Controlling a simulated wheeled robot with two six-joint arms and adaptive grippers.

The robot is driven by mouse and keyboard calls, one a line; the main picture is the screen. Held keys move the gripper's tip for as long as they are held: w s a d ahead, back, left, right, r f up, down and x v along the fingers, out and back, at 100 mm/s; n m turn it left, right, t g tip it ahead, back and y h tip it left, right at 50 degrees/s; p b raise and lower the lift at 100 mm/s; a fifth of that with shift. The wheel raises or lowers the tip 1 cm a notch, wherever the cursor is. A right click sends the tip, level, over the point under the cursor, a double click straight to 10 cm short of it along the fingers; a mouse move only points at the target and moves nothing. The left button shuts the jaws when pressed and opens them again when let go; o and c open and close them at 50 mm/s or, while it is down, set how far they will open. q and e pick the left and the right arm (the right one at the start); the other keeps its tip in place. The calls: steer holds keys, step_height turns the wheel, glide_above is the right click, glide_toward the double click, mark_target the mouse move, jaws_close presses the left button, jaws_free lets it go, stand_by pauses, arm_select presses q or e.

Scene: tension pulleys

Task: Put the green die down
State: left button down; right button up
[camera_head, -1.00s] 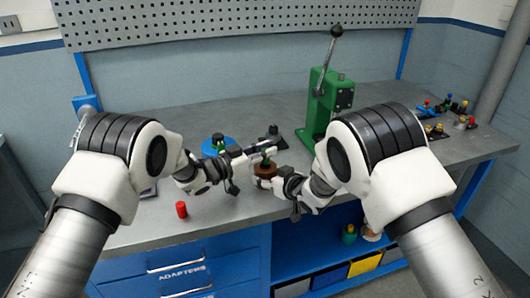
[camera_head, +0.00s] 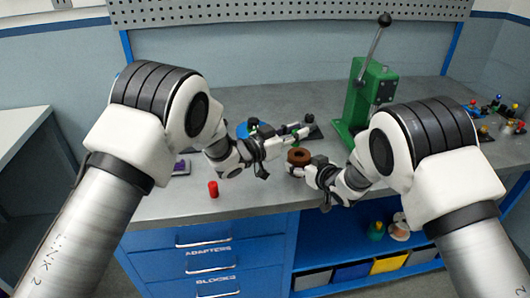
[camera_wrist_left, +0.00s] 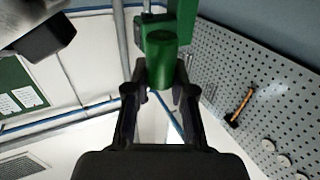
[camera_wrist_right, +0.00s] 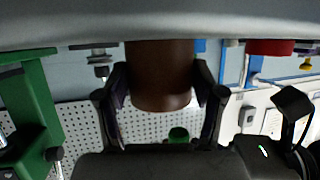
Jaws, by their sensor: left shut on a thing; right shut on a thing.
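The green die (camera_wrist_left: 162,62) is a short cylinder between the fingers of my left gripper (camera_wrist_left: 160,85) in the left wrist view. In the head view my left gripper (camera_head: 300,133) is shut on it, just above a brown ring-shaped block (camera_head: 299,155). The die is small and partly hidden there. My right gripper (camera_head: 300,168) is shut on the brown block, which also shows between its fingers in the right wrist view (camera_wrist_right: 160,75). A gap between die and block is hard to judge.
A green lever press (camera_head: 368,95) stands right of the grippers. A red cylinder (camera_head: 213,189) stands near the front edge of the grey workbench (camera_head: 250,205). A blue round base (camera_head: 243,130) is partly hidden behind my left arm. Small coloured parts (camera_head: 497,108) are at the far right.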

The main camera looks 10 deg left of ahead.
arm_select(q)
steer(key=s+a+n+t+y, duration=0.5)
steer(key=s+a+n+y, duration=0.2)
steer(key=s+a+y, duration=0.4)
steer(key=shift+h, duration=0.4)
steer(key=f, duration=0.3)
steer(key=w+a+f, duration=0.1)
steer(key=f, duration=0.6)
steer(key=shift+w+a+f, duration=0.15)
steer(key=shift+w+a, duration=0.05)
steer(key=shift+a, duration=0.2)
steer(key=shift+f, duration=0.15)
steer(key=c, duration=1)
jaws_free()
